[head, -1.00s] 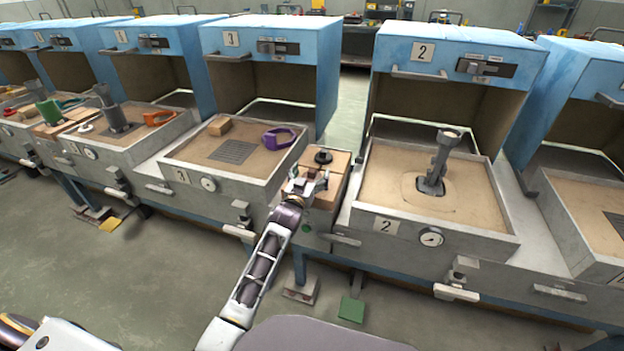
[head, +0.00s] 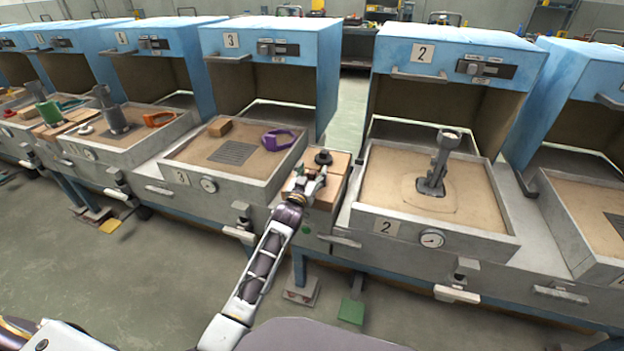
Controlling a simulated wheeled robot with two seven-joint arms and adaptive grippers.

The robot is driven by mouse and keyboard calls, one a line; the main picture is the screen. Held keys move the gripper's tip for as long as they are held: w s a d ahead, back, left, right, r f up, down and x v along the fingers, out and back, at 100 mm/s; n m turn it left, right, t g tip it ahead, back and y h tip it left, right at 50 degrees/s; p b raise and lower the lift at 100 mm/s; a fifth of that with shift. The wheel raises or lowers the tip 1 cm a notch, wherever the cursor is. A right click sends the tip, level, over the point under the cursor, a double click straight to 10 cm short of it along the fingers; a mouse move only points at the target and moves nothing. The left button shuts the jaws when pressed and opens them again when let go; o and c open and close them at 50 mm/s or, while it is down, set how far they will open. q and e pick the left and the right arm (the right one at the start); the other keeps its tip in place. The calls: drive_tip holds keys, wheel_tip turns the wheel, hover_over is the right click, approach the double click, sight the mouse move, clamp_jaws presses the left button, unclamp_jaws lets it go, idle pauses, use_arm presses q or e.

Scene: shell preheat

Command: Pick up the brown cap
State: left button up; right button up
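A small dark cap (head: 323,158) stands on the far wooden block (head: 339,163) on the narrow ledge between stations 3 and 2. Its colour looks nearly black; I cannot make out a clearly brown cap. My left gripper (head: 309,181) is over the near wooden block (head: 325,199), just in front of the dark cap and a little to its left. Its fingers look spread apart, and I see nothing held. The gripper hides part of the near block and whatever lies directly under it. My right gripper is not in view.
Station 3's sand tray (head: 190,158) at left holds a purple clamp (head: 279,139) and a tan block (head: 220,127). Station 2's tray (head: 460,225) at right holds an upright grey tool (head: 436,165). Raised tray walls flank the ledge. Blue hoods (head: 455,48) stand behind.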

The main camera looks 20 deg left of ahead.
sight(312, 171)
use_arm(q)
drive_tip(key=shift+c, duration=1.3)
drive_tip(key=shift+r, duration=0.1)
drive_tip(key=shift+r, duration=0.85)
wheel_tip(312, 171, up, 7)
drive_tip(key=shift+f+p, duration=0.2)
drive_tip(key=shift+p, duration=0.9)
drive_tip(key=shift+r, duration=0.8)
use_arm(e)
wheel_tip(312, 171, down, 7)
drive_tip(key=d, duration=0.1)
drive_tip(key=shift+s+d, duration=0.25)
